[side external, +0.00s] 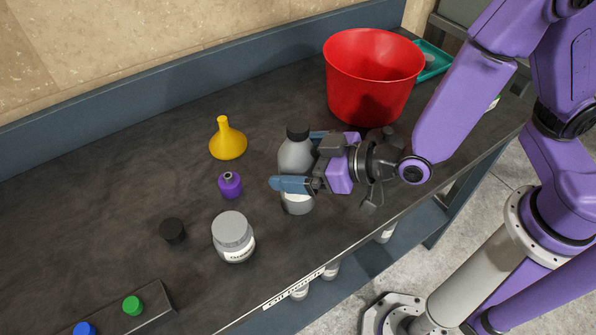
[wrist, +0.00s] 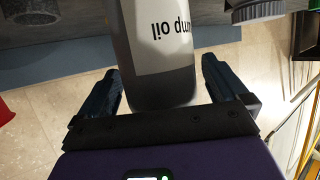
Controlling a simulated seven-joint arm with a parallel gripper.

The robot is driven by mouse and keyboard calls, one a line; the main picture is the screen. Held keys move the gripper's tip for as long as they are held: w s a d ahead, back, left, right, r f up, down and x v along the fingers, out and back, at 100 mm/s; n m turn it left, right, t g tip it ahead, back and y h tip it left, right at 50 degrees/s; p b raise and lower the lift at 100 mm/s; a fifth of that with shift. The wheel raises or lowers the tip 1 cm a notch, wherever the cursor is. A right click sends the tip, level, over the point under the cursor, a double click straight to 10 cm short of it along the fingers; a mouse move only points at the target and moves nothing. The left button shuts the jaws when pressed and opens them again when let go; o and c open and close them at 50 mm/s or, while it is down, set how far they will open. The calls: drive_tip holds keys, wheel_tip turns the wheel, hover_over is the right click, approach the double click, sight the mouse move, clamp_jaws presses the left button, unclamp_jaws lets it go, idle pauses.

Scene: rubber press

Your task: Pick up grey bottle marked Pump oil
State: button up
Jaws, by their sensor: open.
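The grey bottle (side external: 295,158) with a black cap stands upright on the dark bench, partly hidden behind my gripper in the side view. In the wrist view the bottle (wrist: 165,85) appears upside down, with a white label on which "mp oil" can be read. My gripper (side external: 297,160) reaches in horizontally from the right at the bottle. Its two blue fingers (wrist: 165,75) are open, one on each side of the bottle, with visible gaps between them and its sides.
A red bucket (side external: 370,80) stands behind my gripper. A button box (side external: 155,296) sits front left. The bench's front edge is close.

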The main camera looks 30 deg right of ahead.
drive_tip(key=c, duration=1.2)
drive_tip(key=shift+r, duration=0.1)
drive_tip(key=c, duration=0.3)
